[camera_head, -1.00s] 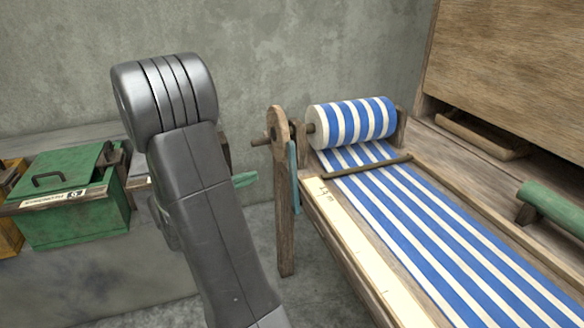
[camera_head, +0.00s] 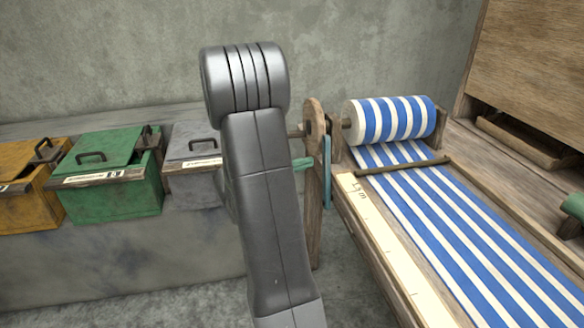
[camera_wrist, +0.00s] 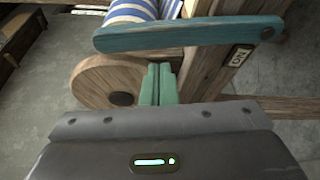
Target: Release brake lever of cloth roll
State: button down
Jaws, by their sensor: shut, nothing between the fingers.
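The brake lever (camera_head: 327,170) is a blue-teal bar hanging roughly vertical on the loom's wooden post, beside a wooden disc (camera_head: 314,125). The blue-and-white striped cloth roll (camera_head: 392,120) lies just right of them. In the wrist view the lever (camera_wrist: 190,35) crosses the top, with a bolt at its right end and a small "ON" label (camera_wrist: 240,57), upside down, below it. My gripper (camera_wrist: 160,72) has green fingers, pressed together and empty, just below the lever near the disc (camera_wrist: 98,80). I cannot tell whether they touch the lever. In the head view my arm hides part of my gripper (camera_head: 303,163).
Striped cloth (camera_head: 440,220) runs from the roll along the loom, with a measuring strip (camera_head: 390,250) at its left edge. Orange (camera_head: 28,195), green (camera_head: 115,190) and grey (camera_head: 193,180) bins stand left of my arm. A concrete wall is behind.

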jog(key=shift+x, duration=1.65)
